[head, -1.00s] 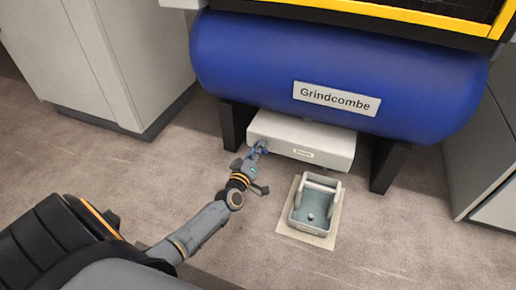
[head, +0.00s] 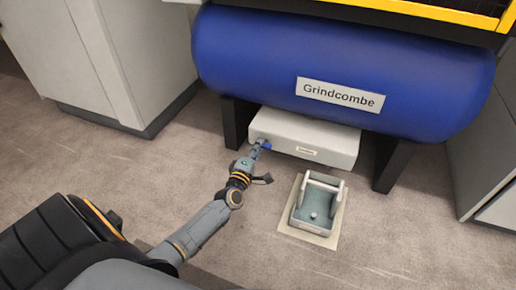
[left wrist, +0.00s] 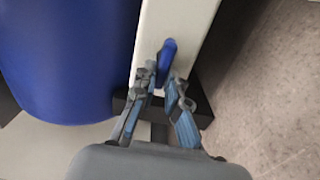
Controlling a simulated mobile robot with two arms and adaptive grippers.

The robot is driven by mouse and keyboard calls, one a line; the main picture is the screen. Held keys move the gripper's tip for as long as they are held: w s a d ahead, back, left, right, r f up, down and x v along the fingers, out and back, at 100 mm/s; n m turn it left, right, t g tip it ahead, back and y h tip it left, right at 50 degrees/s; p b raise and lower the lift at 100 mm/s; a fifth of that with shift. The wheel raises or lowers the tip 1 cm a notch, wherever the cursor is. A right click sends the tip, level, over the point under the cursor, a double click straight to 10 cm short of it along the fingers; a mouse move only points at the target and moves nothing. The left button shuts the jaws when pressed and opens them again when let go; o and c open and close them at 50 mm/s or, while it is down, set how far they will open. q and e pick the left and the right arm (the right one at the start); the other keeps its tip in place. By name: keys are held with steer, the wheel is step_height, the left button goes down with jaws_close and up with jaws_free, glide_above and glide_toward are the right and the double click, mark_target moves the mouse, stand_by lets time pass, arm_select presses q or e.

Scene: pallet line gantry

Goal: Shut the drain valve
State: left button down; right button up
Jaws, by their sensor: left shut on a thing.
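The drain valve's blue handle (head: 266,146) sits at the left end of the white box under the blue tank. In the left wrist view the handle (left wrist: 168,60) stands out from the pale box face, its long side along the box. My left gripper (head: 259,149) is shut on the handle; in the left wrist view its two fingers (left wrist: 162,84) lie on either side of the handle's near end. The fingers hide part of the handle and the valve body behind it. My right gripper is in neither view.
The blue tank (head: 340,60), labelled Grindcombe, hangs over the white box (head: 310,137) on dark legs. A pale cabinet (head: 100,70) stands at left. The floor between is clear.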

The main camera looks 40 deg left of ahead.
arm_select(q)
steer(key=shift+f+n, duration=0.1)
steer(key=shift+n, duration=0.3)
steer(key=c, duration=1.4)
jaws_free()
